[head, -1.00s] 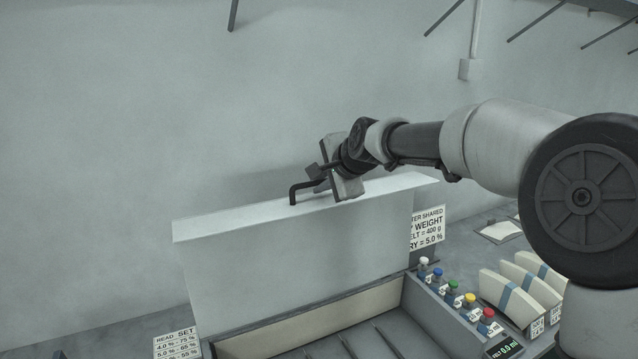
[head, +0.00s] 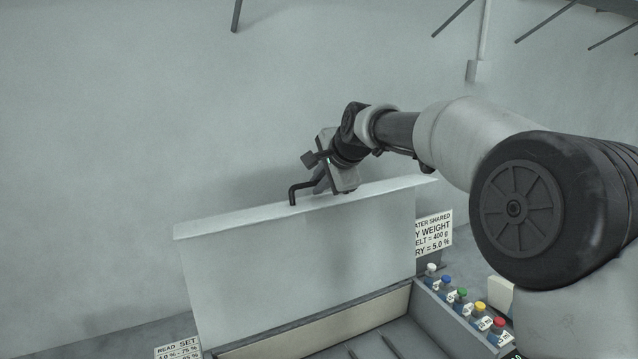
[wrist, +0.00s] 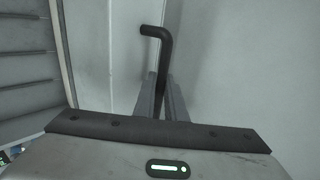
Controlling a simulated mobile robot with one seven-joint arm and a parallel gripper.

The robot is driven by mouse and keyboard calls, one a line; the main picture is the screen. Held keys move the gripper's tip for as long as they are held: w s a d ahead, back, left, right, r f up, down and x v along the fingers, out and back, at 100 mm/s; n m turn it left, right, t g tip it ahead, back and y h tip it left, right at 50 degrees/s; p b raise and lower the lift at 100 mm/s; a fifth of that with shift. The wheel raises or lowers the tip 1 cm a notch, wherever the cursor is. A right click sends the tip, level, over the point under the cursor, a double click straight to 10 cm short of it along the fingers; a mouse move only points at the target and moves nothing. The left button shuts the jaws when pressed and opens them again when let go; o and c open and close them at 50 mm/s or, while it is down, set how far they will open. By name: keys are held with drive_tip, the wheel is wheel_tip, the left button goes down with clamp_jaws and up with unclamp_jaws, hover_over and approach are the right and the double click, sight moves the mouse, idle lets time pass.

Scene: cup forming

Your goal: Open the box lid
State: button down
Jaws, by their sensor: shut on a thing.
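The box lid (head: 290,255) is a pale grey panel standing upright, raised at the back of the open box (head: 330,330). A black bar handle (head: 294,194) runs along the lid's top edge. My gripper (head: 322,184) is shut on the handle at the top of the lid. In the wrist view my gripper (wrist: 162,100) has its two fingers on either side of the black handle (wrist: 158,38), whose bent end sticks out past them. Part of the handle is hidden behind the gripper.
Several small bottles with coloured caps (head: 462,294) stand in a row right of the box. A printed sign (head: 434,234) stands behind them, another sign (head: 178,350) at the lower left. The wall (head: 120,120) is close behind the lid.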

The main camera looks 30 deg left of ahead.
drive_tip(key=c, duration=2.1)
unclamp_jaws()
drive_tip(key=shift+d+f, duration=0.1)
drive_tip(key=shift+f, duration=0.05)
drive_tip(key=b+v, duration=0.2)
drive_tip(key=v, duration=1.5)
drive_tip(key=shift+d, duration=0.1)
